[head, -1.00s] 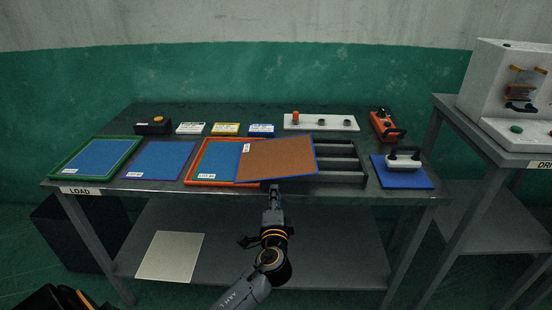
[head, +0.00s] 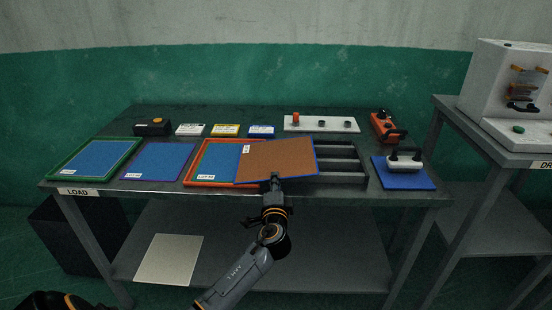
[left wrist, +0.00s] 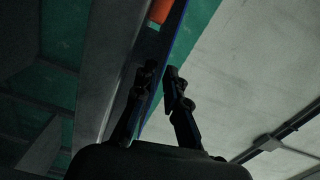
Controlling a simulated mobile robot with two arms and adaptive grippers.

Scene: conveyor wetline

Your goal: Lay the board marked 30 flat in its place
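A brown board with a blue edge (head: 277,160) lies tilted over the right part of the red-orange tray and the left part of a dark slotted rack (head: 340,178). Its small white label is too small to read. My left gripper (head: 276,180) is at the board's front edge. In the left wrist view, its two fingers (left wrist: 163,80) stand apart on either side of the board's thin blue edge (left wrist: 172,48); a firm hold does not show. The red-orange tray (head: 190,174) holds a blue panel with a white label, partly hidden by the brown board. My right gripper is not in view.
On the left are a green tray (head: 56,171) with a blue panel and a purple-edged blue board (head: 160,160). Small coloured blocks and a white control strip (head: 320,124) line the back. A blue base with a handle (head: 410,182) stands on the right.

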